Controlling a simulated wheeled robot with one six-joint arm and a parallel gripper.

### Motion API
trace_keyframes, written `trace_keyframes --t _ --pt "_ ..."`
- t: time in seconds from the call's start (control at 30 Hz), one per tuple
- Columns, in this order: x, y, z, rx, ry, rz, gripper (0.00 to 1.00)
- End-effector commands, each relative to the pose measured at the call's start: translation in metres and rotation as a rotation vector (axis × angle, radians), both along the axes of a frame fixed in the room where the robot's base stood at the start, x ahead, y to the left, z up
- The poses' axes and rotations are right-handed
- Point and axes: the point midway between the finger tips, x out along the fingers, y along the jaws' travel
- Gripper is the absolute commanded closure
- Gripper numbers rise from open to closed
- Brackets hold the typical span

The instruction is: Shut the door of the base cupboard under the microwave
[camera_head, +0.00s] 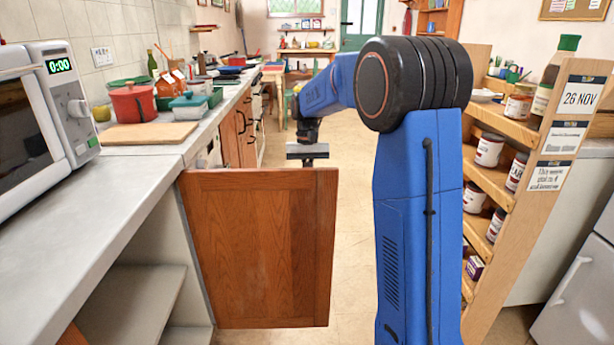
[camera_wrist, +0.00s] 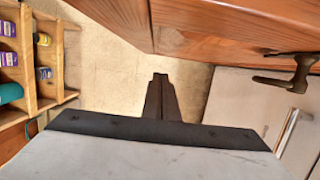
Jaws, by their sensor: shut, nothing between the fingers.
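The base cupboard door (camera_head: 258,250) is a brown wooden panel below the counter with the microwave (camera_head: 30,115). It stands wide open, swung out across the floor, and its inner side faces the head camera. The open cupboard (camera_head: 135,300) shows pale shelves at the lower left. My gripper is behind the door's top edge in the head view, and its fingertips are hidden there. In the wrist view my gripper (camera_wrist: 161,82) is shut and empty, pointing down beside a wooden panel (camera_wrist: 220,25) with a dark handle (camera_wrist: 290,70), likely this door. Whether they touch is unclear.
A counter (camera_head: 90,225) runs along the left, with a chopping board (camera_head: 150,133) and red pot (camera_head: 133,102) on it. A wooden shelf unit (camera_head: 510,200) with jars stands at the right, close to my arm. Floor (camera_head: 350,200) shows between door and arm.

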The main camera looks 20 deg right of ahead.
Motion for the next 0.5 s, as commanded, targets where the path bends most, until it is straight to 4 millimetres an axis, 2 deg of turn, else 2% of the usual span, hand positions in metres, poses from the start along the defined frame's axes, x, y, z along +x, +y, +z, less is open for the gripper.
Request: trace_keyframes --t 0.1,0.3,0.5 --pt "-0.005 0.002 -0.021 0.001 0.002 0.000 1.00" --pt "-0.029 0.012 -0.018 0.000 -0.001 0.001 1.00" --pt "-0.040 0.017 -0.018 0.000 0.000 0.000 1.00"
